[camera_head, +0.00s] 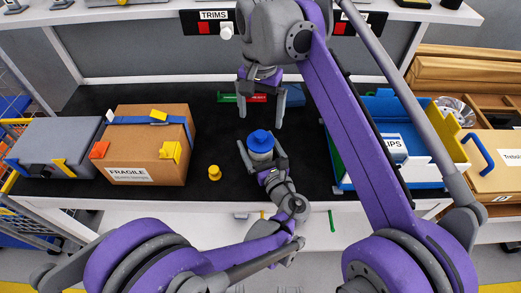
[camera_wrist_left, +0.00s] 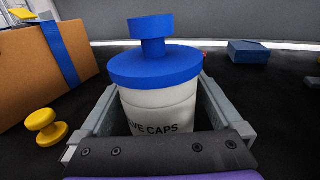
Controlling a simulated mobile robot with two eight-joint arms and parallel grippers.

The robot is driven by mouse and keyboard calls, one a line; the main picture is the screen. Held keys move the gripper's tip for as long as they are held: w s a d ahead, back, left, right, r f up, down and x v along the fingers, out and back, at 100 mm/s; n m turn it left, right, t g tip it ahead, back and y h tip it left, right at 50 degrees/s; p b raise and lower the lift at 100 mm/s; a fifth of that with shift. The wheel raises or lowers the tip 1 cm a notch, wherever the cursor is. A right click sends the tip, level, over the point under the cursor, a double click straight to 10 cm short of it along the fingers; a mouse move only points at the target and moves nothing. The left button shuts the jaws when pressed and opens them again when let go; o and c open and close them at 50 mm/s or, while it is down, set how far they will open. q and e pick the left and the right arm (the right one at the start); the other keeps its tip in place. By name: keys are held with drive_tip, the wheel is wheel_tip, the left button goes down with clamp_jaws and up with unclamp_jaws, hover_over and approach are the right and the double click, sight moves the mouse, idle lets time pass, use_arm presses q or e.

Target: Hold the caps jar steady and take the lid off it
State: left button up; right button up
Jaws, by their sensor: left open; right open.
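The caps jar (camera_head: 262,157) stands upright on the black bench mat. It is white, and its lettering partly reads "VE CAPS" in the left wrist view (camera_wrist_left: 160,112). Its blue lid (camera_head: 260,141) with a round knob is on top, also clear in the left wrist view (camera_wrist_left: 155,66). My left gripper (camera_head: 261,152) is open with one finger on each side of the jar's body; whether they touch it I cannot tell. My right gripper (camera_head: 261,117) is open and empty, fingers pointing down, just behind the lid in the head view.
A yellow knobbed piece (camera_head: 214,173) stands left of the jar. A cardboard box (camera_head: 146,143) marked "FRAGILE" is farther left, beside a grey case (camera_head: 55,146). A blue bin (camera_head: 425,172) is on the right. A red and green item (camera_head: 240,98) lies behind the right gripper.

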use_arm(q)
drive_tip(key=shift+x, duration=0.85)
drive_tip(key=shift+c, duration=0.3)
clamp_jaws()
